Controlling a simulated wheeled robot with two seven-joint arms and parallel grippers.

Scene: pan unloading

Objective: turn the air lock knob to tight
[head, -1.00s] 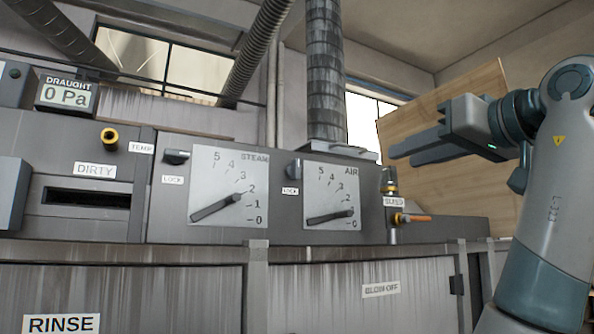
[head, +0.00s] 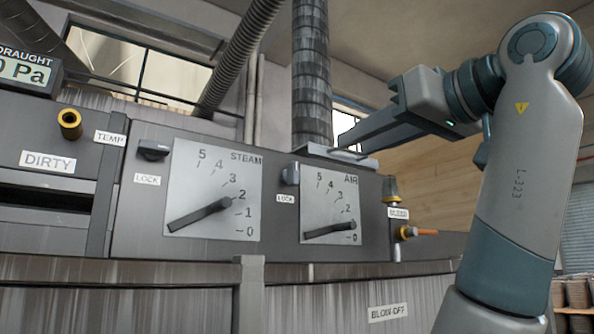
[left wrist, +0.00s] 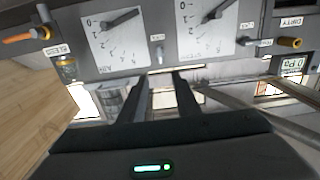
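The air lock knob (head: 290,174) is a small grey knob on the panel. It stands roughly upright above its LOCK label (head: 286,198), at the upper left of the AIR dial (head: 330,203). In the left wrist view, which shows the panel upside down, the knob (left wrist: 159,51) is between the two dials. My left gripper (head: 345,145) is open and empty. Its fingers point left, near the panel's top edge, apart from the knob. In the left wrist view its two fingers (left wrist: 156,95) show a clear gap. My right gripper is not in view.
The STEAM dial (head: 213,190) and its dark lock knob (head: 153,150) are to the left. A brass fitting with an orange handle (head: 416,232) sticks out at right. A ribbed pipe (head: 311,75) rises behind the panel. The space in front of the dials is clear.

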